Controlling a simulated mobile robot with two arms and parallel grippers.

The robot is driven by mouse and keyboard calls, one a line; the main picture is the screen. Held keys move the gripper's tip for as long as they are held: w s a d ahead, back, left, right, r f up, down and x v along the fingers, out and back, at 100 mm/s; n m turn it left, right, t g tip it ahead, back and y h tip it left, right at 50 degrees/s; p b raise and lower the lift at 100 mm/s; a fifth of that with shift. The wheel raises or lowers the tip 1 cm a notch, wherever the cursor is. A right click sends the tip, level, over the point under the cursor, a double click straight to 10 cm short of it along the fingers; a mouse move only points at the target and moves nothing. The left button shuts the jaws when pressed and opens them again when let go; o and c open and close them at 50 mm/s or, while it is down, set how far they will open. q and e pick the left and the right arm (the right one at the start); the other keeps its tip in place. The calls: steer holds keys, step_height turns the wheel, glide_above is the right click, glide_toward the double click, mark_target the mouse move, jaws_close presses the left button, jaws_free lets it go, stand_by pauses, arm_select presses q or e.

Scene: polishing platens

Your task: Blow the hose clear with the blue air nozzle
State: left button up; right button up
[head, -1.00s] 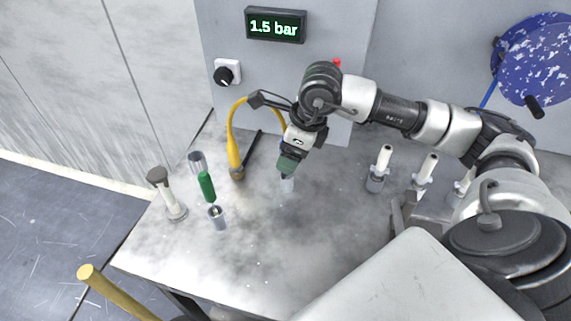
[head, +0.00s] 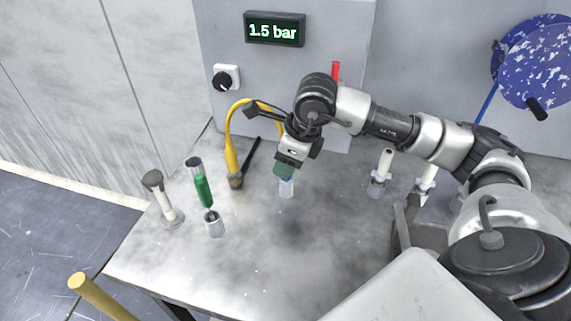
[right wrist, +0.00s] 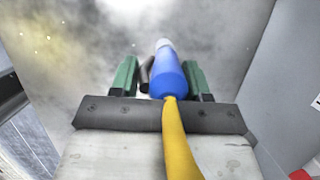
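The blue air nozzle (right wrist: 170,80) lies between the green fingers of my right gripper (right wrist: 160,75) in the right wrist view. Its pale tip points away from the palm, and a yellow hose (right wrist: 178,140) runs from its back end over the palm. A gap shows beside the nozzle, so the fingers look open around it. In the head view my right gripper (head: 285,172) points down over the bench, hiding most of the nozzle; a pale blue-white piece (head: 287,189) shows below the fingertips. The yellow hose (head: 231,145) arches left to a grey-brown base. My left gripper is not visible.
A black rod (head: 251,156) lies behind. The display (head: 274,29) reads 1.5 bar. The front middle is clear.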

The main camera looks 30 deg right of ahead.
steer(key=shift+s+a+f, duration=0.1)
steer(key=shift+s+f, duration=0.15)
steer(key=shift+f, duration=0.55)
steer(key=shift+c, duration=1.1)
steer(key=shift+r, duration=0.1)
steer(key=shift+w+r+p, duration=0.2)
steer(key=shift+r+p, duration=0.25)
steer(key=shift+r, duration=0.1)
steer(key=shift+w+r+p, duration=0.2)
steer(key=shift+r+p, duration=0.2)
steer(key=shift+r, duration=0.1)
steer(key=shift+p+v, duration=0.4)
steer(key=shift+v, duration=0.45)
steer(key=shift+w+a+r+p, duration=0.15)
steer(key=shift+r+p, duration=0.45)
steer(key=shift+r, duration=0.6)
steer(key=shift+r+p, duration=0.3)
steer(key=shift+r, duration=0.25)
steer(key=shift+c, duration=1)
